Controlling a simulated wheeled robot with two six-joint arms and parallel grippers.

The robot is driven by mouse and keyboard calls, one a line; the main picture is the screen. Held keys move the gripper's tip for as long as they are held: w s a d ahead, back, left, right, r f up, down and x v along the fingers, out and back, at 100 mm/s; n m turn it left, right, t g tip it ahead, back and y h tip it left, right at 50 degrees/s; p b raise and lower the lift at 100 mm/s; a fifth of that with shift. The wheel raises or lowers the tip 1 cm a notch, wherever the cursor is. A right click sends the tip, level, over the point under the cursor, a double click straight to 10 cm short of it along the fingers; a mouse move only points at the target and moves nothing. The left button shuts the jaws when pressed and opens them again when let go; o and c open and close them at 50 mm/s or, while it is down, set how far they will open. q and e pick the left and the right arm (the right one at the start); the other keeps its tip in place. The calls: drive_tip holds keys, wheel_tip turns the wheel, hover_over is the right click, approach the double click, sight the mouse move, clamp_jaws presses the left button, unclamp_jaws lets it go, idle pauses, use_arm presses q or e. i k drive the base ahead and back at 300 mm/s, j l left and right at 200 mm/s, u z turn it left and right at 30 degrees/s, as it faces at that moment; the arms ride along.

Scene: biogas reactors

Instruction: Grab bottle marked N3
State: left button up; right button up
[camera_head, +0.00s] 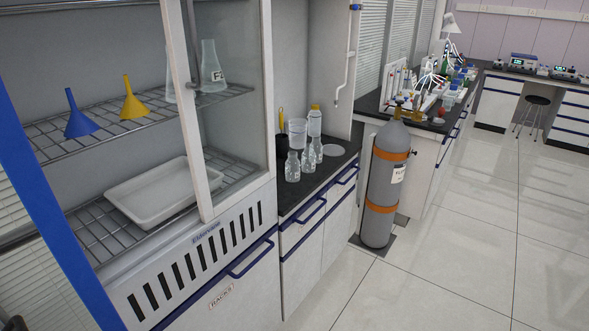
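No marking N3 can be read in the head view. Several small clear glass bottles (292,168) stand upright on the dark counter, along with a clear bottle with an orange cap (314,122). A tall grey gas cylinder (385,195) with orange bands stands on the floor right of this counter; its label is too small to read. More small bottles and glassware (432,85) crowd the far bench, too small to tell apart. Neither of my grippers is in view.
A cabinet with wire shelves at the left holds a blue funnel (80,118), a yellow funnel (133,103), a flask (211,68) and a white tray (160,190). A dark stool (537,101) stands at the far right. The tiled floor (460,240) at right is clear.

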sight(293, 163)
drive_tip(key=i+l+u, duration=0.25)
drive_tip(key=i+l, duration=0.5)
drive_tip(key=l, duration=0.15)
